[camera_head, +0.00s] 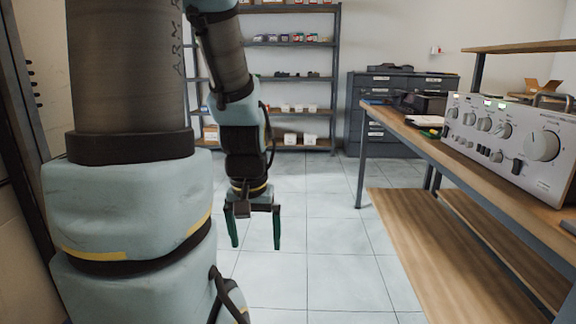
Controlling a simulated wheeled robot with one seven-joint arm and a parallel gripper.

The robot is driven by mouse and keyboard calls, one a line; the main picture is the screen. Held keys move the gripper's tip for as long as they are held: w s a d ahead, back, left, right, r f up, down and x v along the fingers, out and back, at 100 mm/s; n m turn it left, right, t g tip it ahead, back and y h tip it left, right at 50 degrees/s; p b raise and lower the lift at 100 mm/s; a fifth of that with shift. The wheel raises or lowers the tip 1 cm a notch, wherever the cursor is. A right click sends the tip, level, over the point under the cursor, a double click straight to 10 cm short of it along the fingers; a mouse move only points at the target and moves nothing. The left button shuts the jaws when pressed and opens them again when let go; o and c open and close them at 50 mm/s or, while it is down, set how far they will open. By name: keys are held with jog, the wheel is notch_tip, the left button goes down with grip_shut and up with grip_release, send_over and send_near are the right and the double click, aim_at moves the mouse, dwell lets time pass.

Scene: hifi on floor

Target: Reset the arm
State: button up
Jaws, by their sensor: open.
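My gripper (255,230) hangs at the end of my arm, left of the picture's middle. Its two green fingers point down and stand apart, with nothing between them. It is above the tiled floor, clear of the furniture. My thick upper arm and light blue joints fill the left side and hide what lies behind them.
A workbench (410,132) with a silver amplifier (515,140) and a lower wooden shelf (400,215) stands at the right. Grey drawer cabinets (376,140) and a metal shelf rack (290,77) stand at the back. The tiled floor (320,230) between is free.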

notch_tip(320, 180, up, 23)
jog(key=p, duration=2)
jog(key=shift+f, duration=0.1)
